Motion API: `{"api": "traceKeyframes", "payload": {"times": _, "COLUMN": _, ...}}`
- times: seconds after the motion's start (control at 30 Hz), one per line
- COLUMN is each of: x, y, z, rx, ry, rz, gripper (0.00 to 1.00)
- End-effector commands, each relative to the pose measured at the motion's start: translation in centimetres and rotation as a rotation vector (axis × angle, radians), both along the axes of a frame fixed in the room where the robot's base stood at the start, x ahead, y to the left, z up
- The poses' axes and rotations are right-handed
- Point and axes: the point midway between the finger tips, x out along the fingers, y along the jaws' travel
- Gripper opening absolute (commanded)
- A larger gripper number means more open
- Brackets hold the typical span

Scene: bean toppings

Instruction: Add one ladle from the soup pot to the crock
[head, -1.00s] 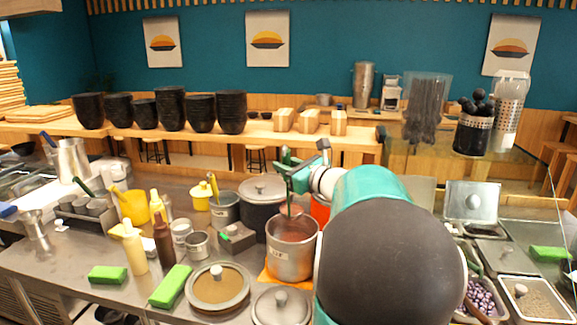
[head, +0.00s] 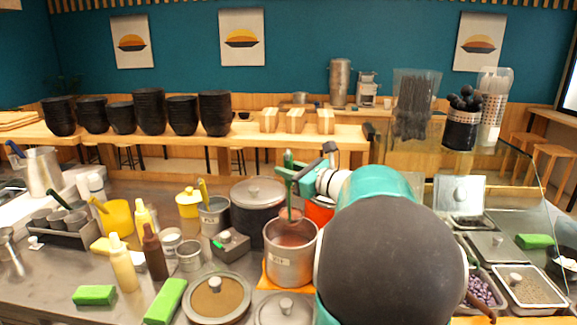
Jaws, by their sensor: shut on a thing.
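My gripper (head: 289,177) is shut on the upright handle of a green ladle (head: 289,194). The ladle hangs down over an open steel pot (head: 289,259) with a label on its front and reddish-brown contents; its bowl (head: 291,217) is at about the pot's far rim, and I cannot tell what it holds. An orange-red pot (head: 320,209) stands just behind, partly hidden by my arm. A dark lidded pot (head: 257,205) stands behind the steel pot. I cannot tell which of these is the soup pot or the crock.
A steel container (head: 213,217) with a yellow-handled utensil stands left of the dark pot. A small grey box (head: 231,242), sauce bottles (head: 154,253) and green blocks (head: 166,301) crowd the left counter. A round-lidded pot (head: 217,299) is in front. Topping trays (head: 527,290) lie at right.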

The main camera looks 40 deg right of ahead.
Motion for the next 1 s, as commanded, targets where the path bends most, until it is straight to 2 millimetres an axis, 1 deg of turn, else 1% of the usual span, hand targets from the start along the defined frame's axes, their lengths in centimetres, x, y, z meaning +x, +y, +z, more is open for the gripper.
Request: {"api": "traceKeyframes", "payload": {"times": 1.0, "x": 0.1, "y": 0.0, "z": -10.1, "rx": 0.002, "ry": -0.001, "rz": -0.004, "gripper": 0.0}}
